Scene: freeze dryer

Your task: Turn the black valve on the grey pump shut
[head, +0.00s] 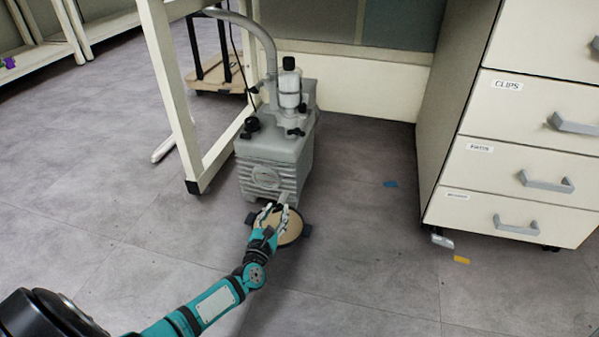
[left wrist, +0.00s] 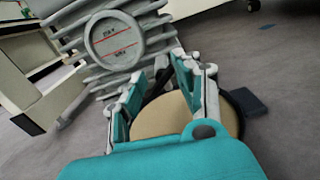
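The grey pump (head: 272,160) stands upright on the floor. Its ribbed front and round label plate fill the upper left of the left wrist view (left wrist: 117,40). My left gripper (head: 275,209) is at the pump's lower front, beside a short grey spout (head: 283,198) and above a round beige disc. Its two fingers stand apart in the left wrist view (left wrist: 168,66). A small dark part shows between them in the head view; I cannot tell whether it is the valve or whether the fingers touch it. Black knobs (head: 251,125) sit on the pump's top.
The beige disc (head: 291,232) with black feet lies on the floor before the pump. A white table leg (head: 178,110) stands left of the pump. A drawer cabinet (head: 520,150) stands at the right. The floor between pump and cabinet is mostly clear.

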